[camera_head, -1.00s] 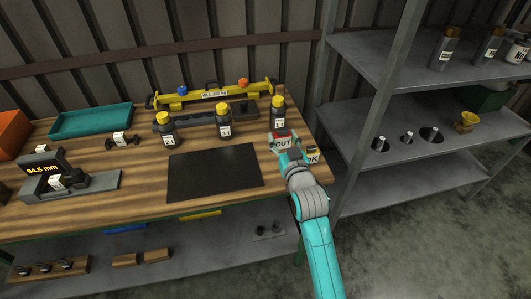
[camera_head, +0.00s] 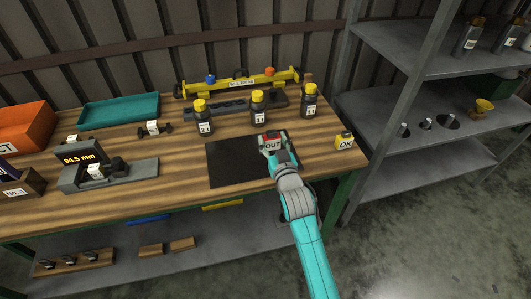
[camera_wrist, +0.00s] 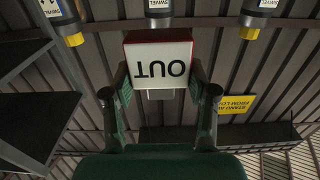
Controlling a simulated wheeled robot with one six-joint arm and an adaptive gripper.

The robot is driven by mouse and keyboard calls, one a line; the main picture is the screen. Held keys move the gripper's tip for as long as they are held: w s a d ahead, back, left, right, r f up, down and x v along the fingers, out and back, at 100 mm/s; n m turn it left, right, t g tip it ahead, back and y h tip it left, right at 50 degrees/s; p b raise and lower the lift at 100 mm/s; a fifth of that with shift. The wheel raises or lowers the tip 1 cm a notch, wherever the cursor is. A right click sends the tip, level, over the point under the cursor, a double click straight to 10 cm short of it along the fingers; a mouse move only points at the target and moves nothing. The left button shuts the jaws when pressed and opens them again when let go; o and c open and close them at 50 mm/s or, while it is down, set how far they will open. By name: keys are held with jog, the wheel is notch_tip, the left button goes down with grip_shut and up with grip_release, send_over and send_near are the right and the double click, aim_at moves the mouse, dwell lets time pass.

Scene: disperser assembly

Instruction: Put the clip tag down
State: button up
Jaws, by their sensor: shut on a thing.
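The clip tag (camera_head: 270,145), a red and white block marked "OUT", is in my gripper (camera_head: 275,147). In the wrist view the tag (camera_wrist: 158,64) sits upside down between the two dark fingers of my gripper (camera_wrist: 160,95), which are shut on its sides. In the head view the tag appears over the right end of the black mat (camera_head: 230,165). I cannot tell whether it touches the mat.
Most of the mat is clear.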

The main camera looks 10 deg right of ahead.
jog(key=shift+f, duration=2.55)
jog(key=shift+f, duration=0.1)
jog(key=o, duration=1.2)
jog(key=shift+s, duration=0.1)
jog(key=s, duration=1.1)
jog(key=shift+s, duration=0.4)
